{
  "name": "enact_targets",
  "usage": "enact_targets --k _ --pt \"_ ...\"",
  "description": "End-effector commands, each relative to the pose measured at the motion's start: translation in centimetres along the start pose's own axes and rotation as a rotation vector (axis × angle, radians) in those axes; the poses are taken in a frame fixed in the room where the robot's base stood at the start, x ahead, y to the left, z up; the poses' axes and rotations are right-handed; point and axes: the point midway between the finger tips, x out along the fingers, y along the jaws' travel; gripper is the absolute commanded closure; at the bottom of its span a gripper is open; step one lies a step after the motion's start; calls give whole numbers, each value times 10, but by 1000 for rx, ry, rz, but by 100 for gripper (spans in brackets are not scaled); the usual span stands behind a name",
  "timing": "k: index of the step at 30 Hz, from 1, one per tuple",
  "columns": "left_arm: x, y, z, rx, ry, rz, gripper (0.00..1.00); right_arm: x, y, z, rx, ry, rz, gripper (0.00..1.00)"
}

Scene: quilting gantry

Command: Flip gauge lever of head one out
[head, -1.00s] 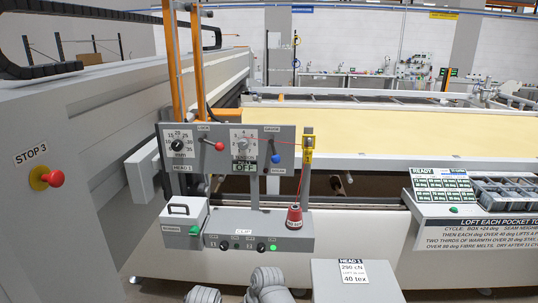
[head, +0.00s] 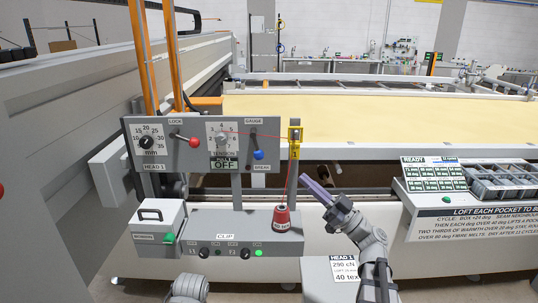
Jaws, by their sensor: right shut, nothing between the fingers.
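The head one panel (head: 190,160) is grey, with its lock and gauge controls side by side. The gauge lever (head: 256,150) is on its right part, under the GAUGE label and above the BREAK label; it hangs down and ends in a blue knob. My right gripper (head: 304,180) is shut and empty, its fingers pointing up and left. In the picture it is right of and below the blue knob, apart from it, just right of the post with the yellow tag. My left gripper is out of view; only a grey arm part shows at the bottom edge.
The red-knobbed lock lever (head: 190,142) is left of the gauge lever. A post with a yellow tag (head: 295,145) stands between my gripper and the panel in the picture. A red thread cone (head: 281,217) stands below, on the clip box (head: 220,222).

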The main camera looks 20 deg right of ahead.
Motion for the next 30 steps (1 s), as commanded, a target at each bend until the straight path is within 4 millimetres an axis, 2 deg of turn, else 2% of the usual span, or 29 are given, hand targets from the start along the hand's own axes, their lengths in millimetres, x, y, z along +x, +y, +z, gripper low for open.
enact_targets --k 4,8,23,25,30 --pt "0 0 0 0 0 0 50 -1 3 -4 -11 12 9 100" --pt "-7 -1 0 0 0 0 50 8 3 -5 -9 11 7 100" --pt "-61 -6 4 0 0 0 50 104 4 -7 -5 9 4 100" --pt "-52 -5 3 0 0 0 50 108 4 7 -6 9 4 100" --pt "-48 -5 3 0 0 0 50 121 4 20 -6 9 5 100"
